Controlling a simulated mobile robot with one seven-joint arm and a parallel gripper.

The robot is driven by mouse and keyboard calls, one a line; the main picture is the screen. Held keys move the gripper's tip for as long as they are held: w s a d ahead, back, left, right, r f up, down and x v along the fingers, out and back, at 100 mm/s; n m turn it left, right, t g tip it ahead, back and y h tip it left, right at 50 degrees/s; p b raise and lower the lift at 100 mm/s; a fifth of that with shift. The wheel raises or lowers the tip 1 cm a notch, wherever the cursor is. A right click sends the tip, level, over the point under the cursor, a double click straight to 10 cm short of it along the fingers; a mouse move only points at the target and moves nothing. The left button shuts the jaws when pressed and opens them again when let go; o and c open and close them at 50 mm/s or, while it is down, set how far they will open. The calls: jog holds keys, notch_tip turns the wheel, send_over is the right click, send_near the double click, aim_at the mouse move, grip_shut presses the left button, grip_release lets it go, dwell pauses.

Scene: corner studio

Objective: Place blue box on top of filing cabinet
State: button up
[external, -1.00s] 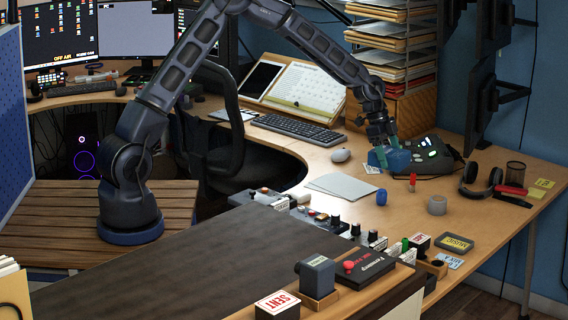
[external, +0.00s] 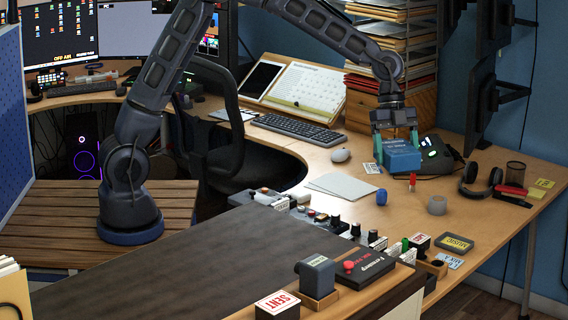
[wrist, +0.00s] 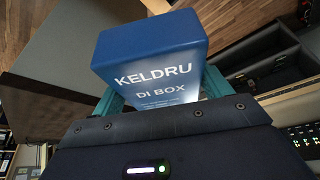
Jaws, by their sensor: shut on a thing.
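My gripper (external: 397,143) is shut on the blue box (external: 402,158) near the far right part of the desk, beside the dark device with lit buttons. The jaws hold the box from two sides. I cannot tell whether it clears the desk top. In the wrist view, the blue box (wrist: 152,62) sits between the teal fingers, its face reading "KELDRU DI BOX". I cannot surely identify a filing cabinet; a broad dark top (external: 200,260) fills the foreground.
The dark device (external: 437,155), headphones (external: 480,180), and a mesh cup (external: 515,172) stand to the right. A paper-tray stack (external: 395,50) rises behind. The office chair (external: 225,130) stands left.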

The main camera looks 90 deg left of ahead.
jog(key=s+d+r+m+g, duration=0.1)
jog(key=s+d+r+m, duration=0.35)
jog(key=d, duration=0.75)
notch_tip(320, 180, up, 11)
jog(key=m+g+y, duration=0.1)
jog(key=m+g, duration=0.2)
jog(key=m, duration=0.4)
send_over(238, 254)
jog(key=a, duration=0.1)
jog(key=f, duration=1.3)
jog(key=w+f, duration=0.1)
jog(key=f, duration=0.6)
jog(key=shift+f, duration=0.1)
jog(key=shift+f, duration=0.1)
jog(key=o, duration=1.3)
